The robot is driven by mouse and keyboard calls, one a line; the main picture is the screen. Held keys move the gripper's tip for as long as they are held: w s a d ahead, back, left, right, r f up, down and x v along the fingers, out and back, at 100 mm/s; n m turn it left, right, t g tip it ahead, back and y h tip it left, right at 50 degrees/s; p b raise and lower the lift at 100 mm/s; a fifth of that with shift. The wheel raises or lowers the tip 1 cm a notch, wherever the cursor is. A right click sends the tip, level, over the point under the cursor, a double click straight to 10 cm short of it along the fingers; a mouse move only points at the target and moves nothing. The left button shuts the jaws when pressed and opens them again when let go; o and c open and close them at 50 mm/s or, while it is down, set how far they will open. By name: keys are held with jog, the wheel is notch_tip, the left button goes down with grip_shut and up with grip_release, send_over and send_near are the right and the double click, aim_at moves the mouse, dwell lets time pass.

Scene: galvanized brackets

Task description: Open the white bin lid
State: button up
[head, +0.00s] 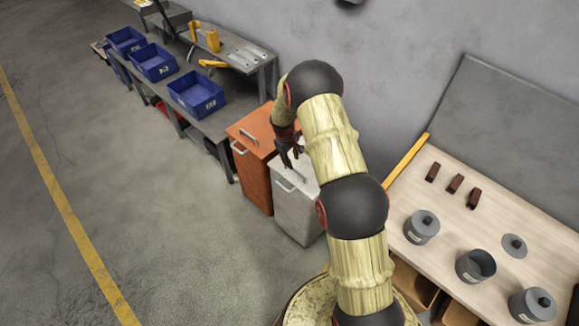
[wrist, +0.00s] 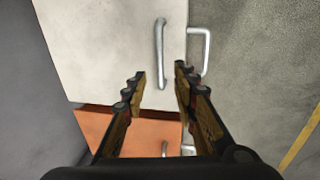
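The white bin (head: 297,212) stands against the wall beside the orange bin, its lid closed. In the wrist view the white lid (wrist: 105,45) fills the upper left, with a grey bar handle (wrist: 159,50) near its front edge. A second, U-shaped handle (wrist: 199,48) sticks out from the bin's front. My gripper (wrist: 160,75) is open above the lid. The near end of the bar handle shows between its fingertips, with no visible grip on it. In the head view my gripper (head: 288,152) hangs over the white bin, and my arm hides part of the lid.
The orange bin (head: 257,178) adjoins the white one on the left. Beyond it is a grey bench (head: 215,122) with blue crates (head: 196,95). A wooden table (head: 455,240) with pots (head: 421,228) and dark brackets (head: 455,184) stands right. The floor in front is clear.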

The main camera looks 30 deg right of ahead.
aim_at(294, 169)
jog(key=f, duration=0.2)
jog(key=d+f, duration=0.1)
jog(key=f, duration=0.1)
jog(key=f+b, duration=0.1)
jog(key=f, duration=0.1)
jog(key=shift+w+d+f, duration=0.15)
jog(key=shift+w+f, duration=0.1)
jog(key=shift+f, duration=0.15)
jog(key=shift+c, duration=0.5)
grip_shut()
